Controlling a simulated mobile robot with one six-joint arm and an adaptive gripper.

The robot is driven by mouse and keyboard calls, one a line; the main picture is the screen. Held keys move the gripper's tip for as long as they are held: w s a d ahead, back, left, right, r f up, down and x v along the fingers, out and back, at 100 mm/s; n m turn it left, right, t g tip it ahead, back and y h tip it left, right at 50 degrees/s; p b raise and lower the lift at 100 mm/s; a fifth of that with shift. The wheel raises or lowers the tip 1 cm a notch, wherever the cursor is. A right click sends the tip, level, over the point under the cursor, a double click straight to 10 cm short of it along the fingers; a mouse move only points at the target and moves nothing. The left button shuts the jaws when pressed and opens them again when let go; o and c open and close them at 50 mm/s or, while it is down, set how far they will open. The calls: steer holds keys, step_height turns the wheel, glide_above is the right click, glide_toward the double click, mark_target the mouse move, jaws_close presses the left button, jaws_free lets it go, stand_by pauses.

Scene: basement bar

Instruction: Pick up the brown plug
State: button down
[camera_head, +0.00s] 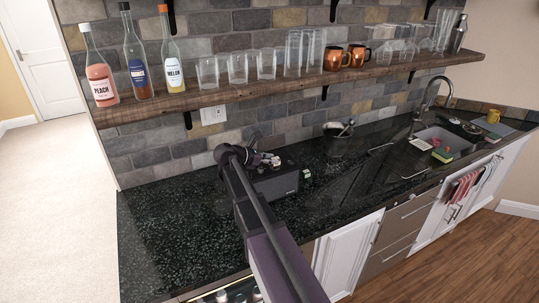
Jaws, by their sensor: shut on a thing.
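My gripper (266,159) is above the black counter, over a dark box-shaped thing (278,184) near the stone wall. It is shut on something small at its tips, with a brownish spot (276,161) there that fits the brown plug. The plug's outline is too small to make out, and my arm hides part of the area. I cannot tell whether the held thing touches the dark box.
A wooden shelf (330,85) with bottles, glasses and copper mugs runs along the wall above. A white wall outlet (213,115) is behind my arm. A dark bucket (337,142) and a sink (446,139) are to the right. The left counter is clear.

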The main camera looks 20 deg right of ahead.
steer(key=s+a+r+p, duration=0.1)
steer(key=s+a, duration=0.4)
steer(key=s, duration=0.6)
steer(key=shift+a, duration=0.2)
